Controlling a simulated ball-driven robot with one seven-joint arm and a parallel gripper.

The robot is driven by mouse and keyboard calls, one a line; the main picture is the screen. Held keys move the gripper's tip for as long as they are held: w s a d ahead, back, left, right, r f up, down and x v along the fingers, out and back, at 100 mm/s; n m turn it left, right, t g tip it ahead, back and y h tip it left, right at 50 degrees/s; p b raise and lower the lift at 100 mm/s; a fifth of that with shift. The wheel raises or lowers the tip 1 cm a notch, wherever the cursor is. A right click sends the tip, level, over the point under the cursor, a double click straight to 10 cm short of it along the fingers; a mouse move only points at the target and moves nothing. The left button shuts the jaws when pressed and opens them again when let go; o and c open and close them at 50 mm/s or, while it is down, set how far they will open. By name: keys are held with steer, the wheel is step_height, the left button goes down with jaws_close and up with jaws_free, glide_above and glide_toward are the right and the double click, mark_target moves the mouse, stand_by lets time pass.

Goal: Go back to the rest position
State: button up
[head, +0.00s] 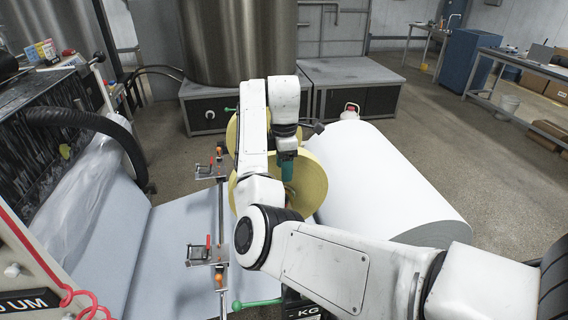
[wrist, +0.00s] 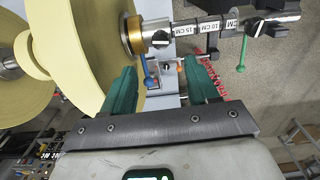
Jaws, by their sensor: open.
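My gripper (wrist: 163,75) shows in the wrist view with its two green fingers spread apart and nothing held between them. In the head view one green finger of my gripper (head: 287,168) hangs down by the yellow roll (head: 312,188), and my white arm hides part of that roll. In the wrist view the yellow roll (wrist: 90,50) lies to the left of the fingers. A metal shaft (wrist: 185,32) marked with centimetre labels runs across beyond the fingertips. Whether a finger touches the roll or shaft I cannot tell.
A large white paper roll (head: 375,180) lies just right of my gripper. Clamps with orange knobs (head: 218,277) line the machine on the left. A steel tank (head: 240,40) and grey cabinets (head: 350,75) stand behind. Open floor (head: 450,140) lies to the right.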

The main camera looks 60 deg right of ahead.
steer(key=shift+r, duration=0.35)
stand_by(0.4)
steer(key=s+a+f+m+t+h, duration=0.2)
steer(key=s+a+f+m+h, duration=0.3)
steer(key=a+f, duration=0.5)
steer(key=s+a+f+m+t+y, duration=0.25)
steer(key=s+a, duration=0.25)
steer(key=a, duration=0.6)
steer(key=s+a+f+m+t+y, duration=0.1)
steer(key=s+a+f+y, duration=0.25)
steer(key=a, duration=0.65)
steer(key=s+d+f+g+h+b, duration=0.1)
steer(key=s+f+g+b, duration=0.3)
steer(key=s+f, duration=0.6)
steer(key=shift+s+d+f+m+b, duration=0.2)
steer(key=shift+s+d+m+b, duration=0.1)
steer(key=shift+s+m+b, duration=0.3)
